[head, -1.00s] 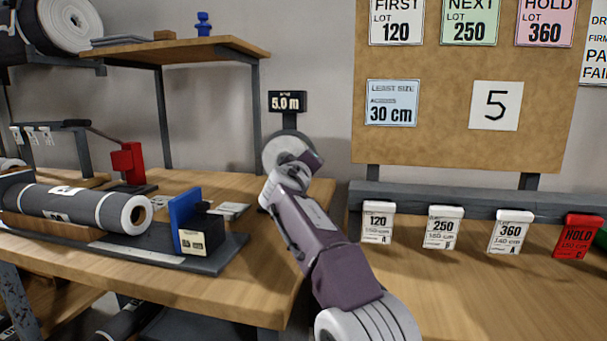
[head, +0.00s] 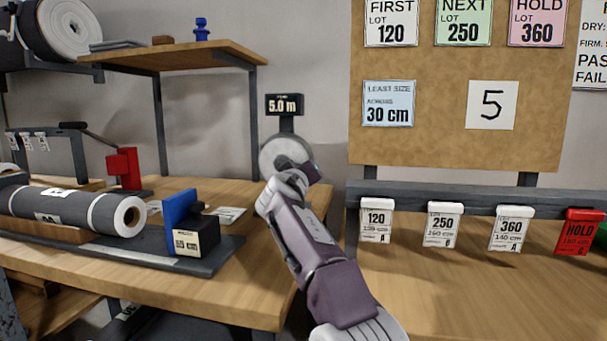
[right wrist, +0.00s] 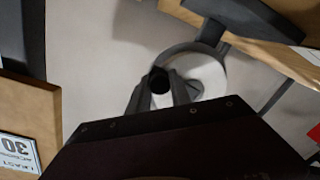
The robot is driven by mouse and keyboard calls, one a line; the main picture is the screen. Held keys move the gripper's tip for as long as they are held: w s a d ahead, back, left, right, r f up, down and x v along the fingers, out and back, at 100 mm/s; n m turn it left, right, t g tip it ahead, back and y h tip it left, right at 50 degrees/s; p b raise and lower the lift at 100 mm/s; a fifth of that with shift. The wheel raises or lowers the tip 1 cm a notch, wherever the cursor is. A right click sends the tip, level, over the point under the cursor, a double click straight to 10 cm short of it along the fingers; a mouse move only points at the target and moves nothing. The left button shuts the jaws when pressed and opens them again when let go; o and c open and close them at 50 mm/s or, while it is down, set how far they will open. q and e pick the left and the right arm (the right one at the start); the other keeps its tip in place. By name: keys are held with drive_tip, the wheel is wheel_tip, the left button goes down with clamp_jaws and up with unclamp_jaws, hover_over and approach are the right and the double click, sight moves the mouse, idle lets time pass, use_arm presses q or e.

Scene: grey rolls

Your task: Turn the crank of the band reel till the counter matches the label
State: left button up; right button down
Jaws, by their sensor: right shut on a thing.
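The band reel (head: 278,153) is a pale grey disc on a post at the back of the bench. It also shows in the right wrist view (right wrist: 208,75). The counter (head: 285,105) above it is a black box reading 5.0 m. A white card (head: 492,105) on the board carries a 5. My right gripper (head: 302,172) is in front of the reel and largely hides the crank. In the right wrist view its fingers (right wrist: 163,92) are shut on the dark round crank knob (right wrist: 159,79). My left gripper is in neither view.
A grey roll (head: 75,206) lies on a cradle at the left, near a blue block (head: 181,208). A red block (head: 124,168) stands behind. A rail (head: 450,193) with several tags runs along the right. The wood bench (head: 450,280) below the tags is clear.

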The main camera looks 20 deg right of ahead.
drive_tip(key=c, duration=1.2)
unclamp_jaws()
drive_tip(key=shift+s, duration=0.1)
drive_tip(key=b+v, duration=0.2)
drive_tip(key=v, duration=0.7)
drive_tip(key=shift+f, duration=0.1)
